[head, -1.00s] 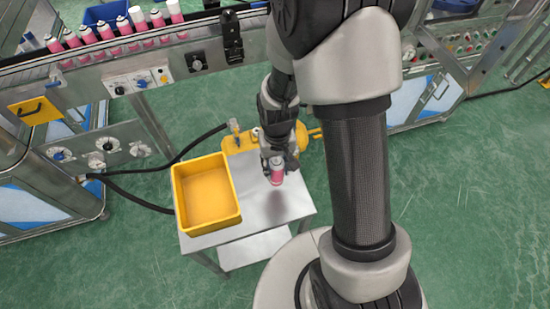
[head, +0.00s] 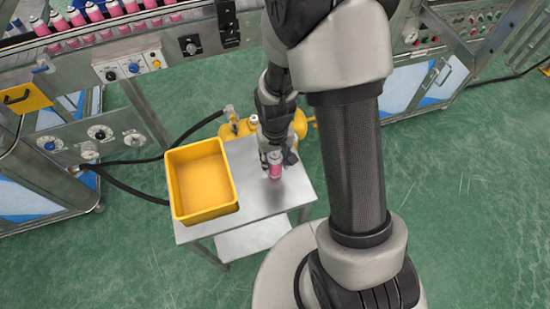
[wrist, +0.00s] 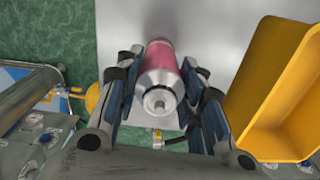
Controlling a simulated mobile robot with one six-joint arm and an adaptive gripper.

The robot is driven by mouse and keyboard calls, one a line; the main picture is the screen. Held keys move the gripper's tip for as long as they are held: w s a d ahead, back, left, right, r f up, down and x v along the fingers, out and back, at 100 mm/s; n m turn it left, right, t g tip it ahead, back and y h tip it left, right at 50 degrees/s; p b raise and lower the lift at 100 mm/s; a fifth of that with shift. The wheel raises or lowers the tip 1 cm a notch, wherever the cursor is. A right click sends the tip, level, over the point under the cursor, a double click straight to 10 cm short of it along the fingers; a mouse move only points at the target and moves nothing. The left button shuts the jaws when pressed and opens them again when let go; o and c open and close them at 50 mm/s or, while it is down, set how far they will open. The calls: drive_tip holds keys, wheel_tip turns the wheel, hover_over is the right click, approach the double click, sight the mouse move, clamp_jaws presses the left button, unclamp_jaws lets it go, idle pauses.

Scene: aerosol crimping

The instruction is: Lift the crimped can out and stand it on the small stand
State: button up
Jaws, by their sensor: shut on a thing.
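A pink can with a silver top (head: 275,166) is held upright between the fingers of my gripper (head: 277,158), over the small metal table (head: 250,203). In the wrist view, my gripper (wrist: 160,83) is shut on the sides of the can (wrist: 160,70), its silver domed top and small valve toward the camera. The grey tabletop (wrist: 216,30) lies behind the can. The can's base is hidden in the wrist view, and I cannot tell whether it touches the tabletop. No separate smaller stand shows.
A yellow bin (head: 230,196) stands on the table's left part, close beside my gripper. A yellow tank (head: 300,123) is behind the table. A conveyor machine with several pink cans (head: 110,27) runs along the back. The tabletop's front right is clear.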

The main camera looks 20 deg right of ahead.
drive_tip(key=shift+f+b, duration=0.4)
drive_tip(key=shift+f, duration=0.1)
idle(0.3)
drive_tip(key=o, duration=1.1)
drive_tip(key=shift+r, duration=0.1)
wheel_tip(320, 180, up, 12)
drive_tip(key=shift+f, duration=0.1)
drive_tip(key=shift+r, duration=0.3)
drive_tip(key=s+r+t, duration=0.4)
drive_tip(key=s+r, duration=1.1)
drive_tip(key=r, duration=0.1)
drive_tip(key=shift+r+n+t, duration=0.25)
drive_tip(key=shift+n+t, duration=0.05)
drive_tip(key=shift+n, duration=0.1)
